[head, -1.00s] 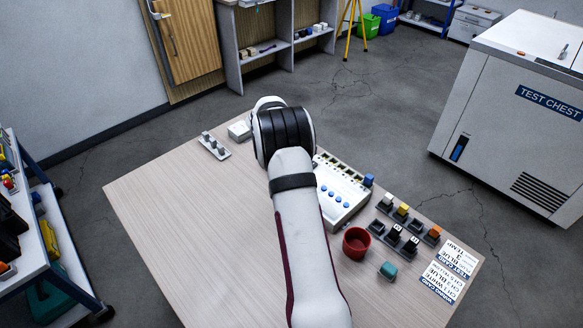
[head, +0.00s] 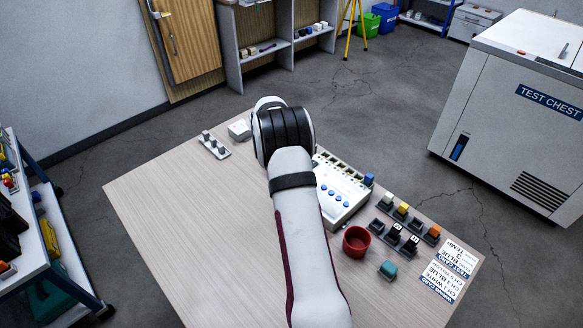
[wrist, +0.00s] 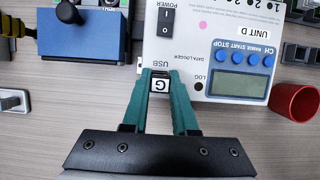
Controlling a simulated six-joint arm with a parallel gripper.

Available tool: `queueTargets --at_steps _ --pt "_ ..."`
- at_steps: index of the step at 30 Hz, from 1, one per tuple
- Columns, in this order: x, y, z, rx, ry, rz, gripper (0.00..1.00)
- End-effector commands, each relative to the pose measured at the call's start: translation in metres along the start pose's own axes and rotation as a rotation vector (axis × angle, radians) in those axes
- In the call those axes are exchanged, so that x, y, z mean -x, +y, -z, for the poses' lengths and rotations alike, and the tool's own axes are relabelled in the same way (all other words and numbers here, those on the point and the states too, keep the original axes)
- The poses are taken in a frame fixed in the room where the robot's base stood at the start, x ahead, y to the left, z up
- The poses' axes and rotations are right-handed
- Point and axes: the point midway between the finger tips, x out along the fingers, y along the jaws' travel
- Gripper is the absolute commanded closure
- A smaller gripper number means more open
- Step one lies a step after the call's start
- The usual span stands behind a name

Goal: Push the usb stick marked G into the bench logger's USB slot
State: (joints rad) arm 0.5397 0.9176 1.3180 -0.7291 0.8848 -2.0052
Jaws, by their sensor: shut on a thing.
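My gripper (wrist: 160,92) shows in the wrist view with its teal fingers shut on the usb stick marked G (wrist: 160,85). The stick is a small dark piece with a white label, and it lies at the logger's edge by the printed word USB. The bench logger (wrist: 190,50) is a white unit with a display, blue buttons and a power switch. The slot itself is hidden, so I cannot tell how deep the stick sits. In the head view the logger (head: 343,190) is partly behind my arm, which hides the gripper and stick.
A red cup (head: 356,242) stands in front of the logger, with a teal block (head: 388,269) nearby. Dark holders with coloured plugs (head: 403,212) and printed cards (head: 442,281) lie to the right. A blue box (wrist: 80,35) is left of the logger in the wrist view.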

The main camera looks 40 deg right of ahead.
Motion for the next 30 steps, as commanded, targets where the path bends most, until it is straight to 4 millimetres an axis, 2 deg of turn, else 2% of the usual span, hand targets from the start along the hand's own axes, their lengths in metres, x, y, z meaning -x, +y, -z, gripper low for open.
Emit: queueTargets --at_steps 30 --pt "-0.0058 -0.0003 0.0026 0.001 0.001 0.001 1.00"
